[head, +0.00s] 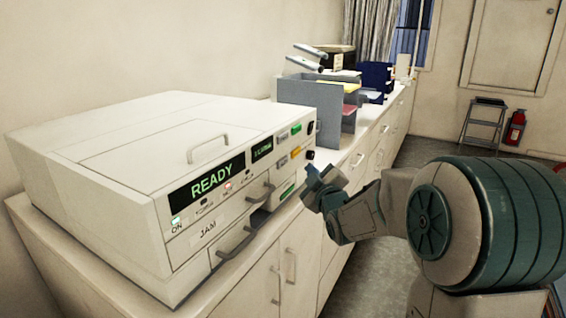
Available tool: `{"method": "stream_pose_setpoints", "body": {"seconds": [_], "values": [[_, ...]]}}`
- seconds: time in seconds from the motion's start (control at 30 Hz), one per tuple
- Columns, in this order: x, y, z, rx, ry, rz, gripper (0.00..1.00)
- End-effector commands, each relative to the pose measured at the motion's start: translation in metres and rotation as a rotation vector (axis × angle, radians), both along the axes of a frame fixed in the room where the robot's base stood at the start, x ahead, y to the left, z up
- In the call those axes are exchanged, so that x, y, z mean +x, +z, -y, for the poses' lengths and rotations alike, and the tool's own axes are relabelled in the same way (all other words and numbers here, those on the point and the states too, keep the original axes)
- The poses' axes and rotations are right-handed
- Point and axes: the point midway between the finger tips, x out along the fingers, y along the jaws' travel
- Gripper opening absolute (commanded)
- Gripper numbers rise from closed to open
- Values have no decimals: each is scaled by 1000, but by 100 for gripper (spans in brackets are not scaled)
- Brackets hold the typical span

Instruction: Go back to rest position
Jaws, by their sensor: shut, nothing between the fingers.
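My gripper (316,182) is shut with nothing in it. It is in the middle of the head view, in front of the right end of a large white machine (95,145), near its buttons. I cannot tell whether it touches the machine. My arm reaches in from the right. The machine's display (208,184) reads READY in green. Part of the machine's front lower right is close to my gripper.
The machine stands on a long white counter (372,150) with drawers and doors. Grey trays (300,95) with papers stand behind it. A step stool (484,122) and a red fire extinguisher (515,128) are at the far wall. The floor between is clear.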

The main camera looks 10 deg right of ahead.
Motion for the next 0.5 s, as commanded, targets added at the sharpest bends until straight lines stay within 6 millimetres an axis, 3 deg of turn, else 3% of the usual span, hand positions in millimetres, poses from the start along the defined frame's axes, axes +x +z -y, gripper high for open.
{"method": "stream_pose_setpoints", "body": {"seconds": [0.17,0.27,0.5], "values": [[-9,-8,-2,19,-18,-85,0],[-25,-20,-3,58,-53,-208,0],[-93,-57,1,213,-205,-562,0]]}}
